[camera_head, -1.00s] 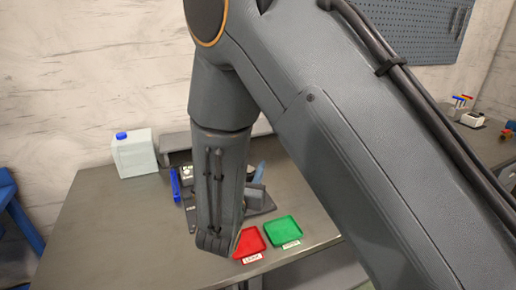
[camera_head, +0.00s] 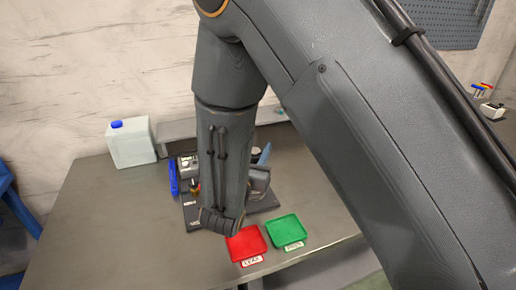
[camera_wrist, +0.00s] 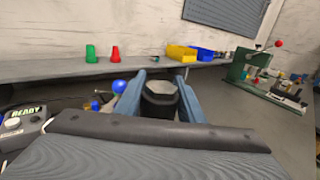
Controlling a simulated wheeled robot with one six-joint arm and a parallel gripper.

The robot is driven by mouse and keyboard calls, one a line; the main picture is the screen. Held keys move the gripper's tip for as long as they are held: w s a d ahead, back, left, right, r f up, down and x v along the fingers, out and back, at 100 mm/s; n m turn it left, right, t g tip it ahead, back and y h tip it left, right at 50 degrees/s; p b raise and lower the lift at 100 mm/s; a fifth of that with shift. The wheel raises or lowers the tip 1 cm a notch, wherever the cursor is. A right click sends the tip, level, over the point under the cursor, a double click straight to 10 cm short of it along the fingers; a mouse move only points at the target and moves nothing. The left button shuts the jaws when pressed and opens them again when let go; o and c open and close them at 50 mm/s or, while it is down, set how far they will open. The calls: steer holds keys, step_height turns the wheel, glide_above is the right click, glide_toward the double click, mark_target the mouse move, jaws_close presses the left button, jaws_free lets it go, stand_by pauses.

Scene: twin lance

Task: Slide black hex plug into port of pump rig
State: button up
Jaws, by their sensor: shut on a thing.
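My gripper (camera_wrist: 159,80) shows in the wrist view, with blue-grey fingers on both sides of a dark plug. It is shut on the black hex plug (camera_wrist: 160,102), which has a pale hexagonal top face. The pump rig appears to be the dark-based unit (camera_head: 192,218) on the bench, largely covered by my arm. A grey box with a READY display (camera_wrist: 22,122) is at the left of the wrist view. I cannot make out the port.
A red tray (camera_head: 246,244) and a green tray (camera_head: 287,230) lie at the bench front. A white jug with blue cap (camera_head: 131,144) stands back left. The wrist view shows yellow (camera_wrist: 180,52) and blue bins (camera_wrist: 206,55) and a green fixture (camera_wrist: 262,74).

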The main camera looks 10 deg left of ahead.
steer(key=shift+s+f+b, duration=0.1)
steer(key=shift+f+b, duration=2.1)
steer(key=shift+f, duration=0.7)
steer(key=shift+f+b, duration=1.55)
steer(key=o, duration=1.3)
steer(key=shift+o, duration=0.2)
steer(key=s, duration=0.2)
steer(key=s+b, duration=0.1)
steer(key=s, duration=0.5)
steer(key=shift+a, duration=0.35)
steer(key=shift+w, duration=0.1)
